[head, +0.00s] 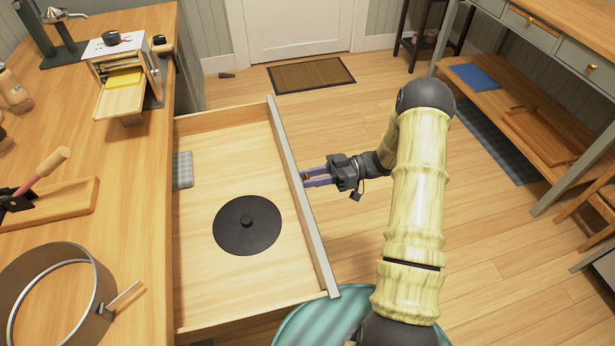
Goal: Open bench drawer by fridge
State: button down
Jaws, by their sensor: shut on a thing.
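The bench drawer (291,176) stands pulled far out from the wooden bench (130,200) on the left. Its grey front faces right, toward my arm. Inside lie a round black lid with a knob (247,224) and a grey checked cloth (182,170), partly under the bench top. My gripper (308,177) is at the outer face of the drawer front, near its middle. Its purple fingers point left and touch or nearly touch the front. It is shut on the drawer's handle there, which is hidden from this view. The fridge is not recognisable in view.
A round sieve (95,290), a small wooden press (125,75) and a board (60,203) stand on the bench. A work table (560,40) with a low shelf stands at the right. A door mat (311,75) lies at the back. Open floor lies between.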

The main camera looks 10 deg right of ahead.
jog(key=shift+f, duration=0.1)
jog(key=c, duration=1.1)
grip_release()
jog(key=shift+d, duration=0.1)
jog(key=w+d+p, duration=0.1)
jog(key=d, duration=1.6)
jog(key=shift+w, duration=0.15)
